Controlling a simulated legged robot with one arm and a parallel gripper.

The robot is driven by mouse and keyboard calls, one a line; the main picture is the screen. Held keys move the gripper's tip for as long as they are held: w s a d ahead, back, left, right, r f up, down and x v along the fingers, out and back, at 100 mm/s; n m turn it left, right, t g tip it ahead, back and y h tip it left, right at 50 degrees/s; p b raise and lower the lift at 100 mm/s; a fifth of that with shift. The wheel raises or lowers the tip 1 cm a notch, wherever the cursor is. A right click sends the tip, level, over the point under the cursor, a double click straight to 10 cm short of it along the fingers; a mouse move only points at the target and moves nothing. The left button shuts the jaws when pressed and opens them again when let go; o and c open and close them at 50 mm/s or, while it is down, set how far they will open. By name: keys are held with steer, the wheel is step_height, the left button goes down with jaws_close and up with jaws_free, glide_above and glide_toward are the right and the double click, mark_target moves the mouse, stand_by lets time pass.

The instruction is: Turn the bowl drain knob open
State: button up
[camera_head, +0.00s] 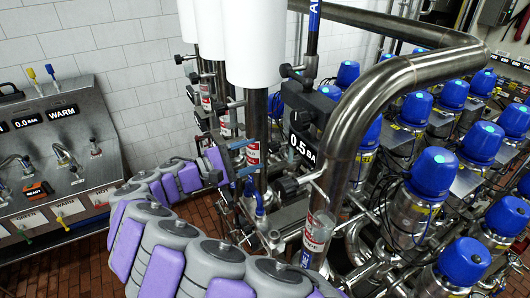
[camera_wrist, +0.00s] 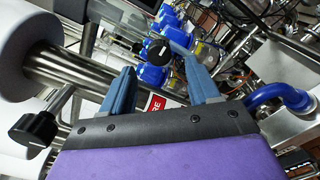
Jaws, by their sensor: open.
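My gripper (camera_head: 250,156) is at the end of my purple-and-grey arm, beside the steel pipework in the head view. Its two blue fingers are apart with nothing between them; they also show in the wrist view (camera_wrist: 160,84). In the wrist view, a round black knob (camera_wrist: 160,49) lies beyond the fingertips, roughly in line with the gap, and looks untouched. Another black knob (camera_wrist: 33,130) is left of the gripper. In the head view, a black knob (camera_head: 287,187) sits just right of the gripper. No readable label shows which one is the bowl drain knob.
A thick bent steel pipe (camera_head: 345,120) stands right of the gripper. Rows of blue-capped valves (camera_head: 433,175) crowd the right side. White cylinders (camera_head: 255,45) hang above. A control panel (camera_head: 55,150) stands at left. Open brick floor is small.

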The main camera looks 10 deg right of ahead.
steer(key=b+v, duration=0.1)
steer(key=v, duration=1)
steer(key=shift+w+d, duration=0.1)
